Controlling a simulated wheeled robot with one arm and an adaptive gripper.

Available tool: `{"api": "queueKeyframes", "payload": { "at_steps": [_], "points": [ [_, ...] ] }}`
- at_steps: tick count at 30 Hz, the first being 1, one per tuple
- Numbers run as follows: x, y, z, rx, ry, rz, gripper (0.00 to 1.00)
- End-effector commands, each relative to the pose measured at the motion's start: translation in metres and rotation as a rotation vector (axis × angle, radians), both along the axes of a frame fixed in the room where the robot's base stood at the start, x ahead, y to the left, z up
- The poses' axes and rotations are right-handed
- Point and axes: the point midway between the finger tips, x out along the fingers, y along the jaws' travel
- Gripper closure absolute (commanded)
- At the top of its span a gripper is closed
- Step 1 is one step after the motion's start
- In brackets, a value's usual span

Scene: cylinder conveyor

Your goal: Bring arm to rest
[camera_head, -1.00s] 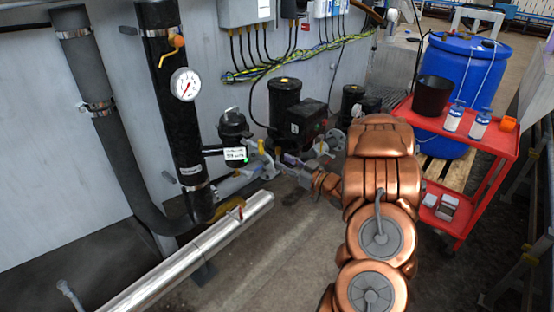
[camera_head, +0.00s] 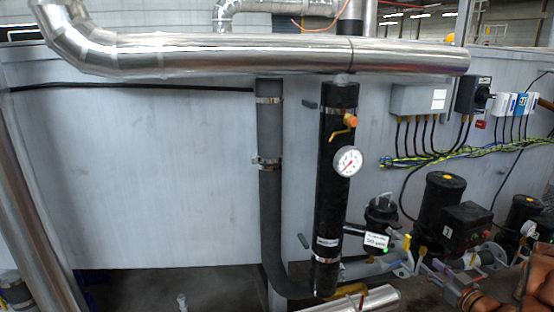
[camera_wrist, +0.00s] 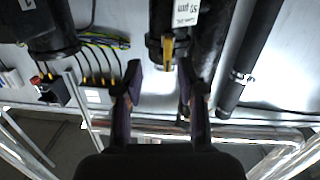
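My gripper (camera_wrist: 160,72) shows in the wrist view with its two dark fingers spread apart and nothing between the tips. Beyond the fingertips is a black fitting with a yellow part (camera_wrist: 168,52), apart from the fingers as far as I can tell. In the head view only a piece of my copper arm shows at the lower right edge, beside the black pumps. The gripper's fingers are hard to make out there.
A grey wall carries a black pipe with a pressure gauge (camera_head: 347,162), a grey pipe (camera_head: 270,200) and an electrical box (camera_head: 418,100). Black pumps (camera_head: 439,205) stand at the right. A large silver pipe (camera_head: 250,55) runs across the top.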

Motion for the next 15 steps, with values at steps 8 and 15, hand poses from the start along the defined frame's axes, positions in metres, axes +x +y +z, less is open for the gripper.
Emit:
{"api": "queueKeyframes", "payload": {
  "at_steps": [8,15],
  "points": [
    [0.022,-0.009,0.021,-0.202,0.241,-0.171,0.6],
    [0.01,-0.007,0.047,-0.297,0.437,-0.335,0.6]
  ]
}}
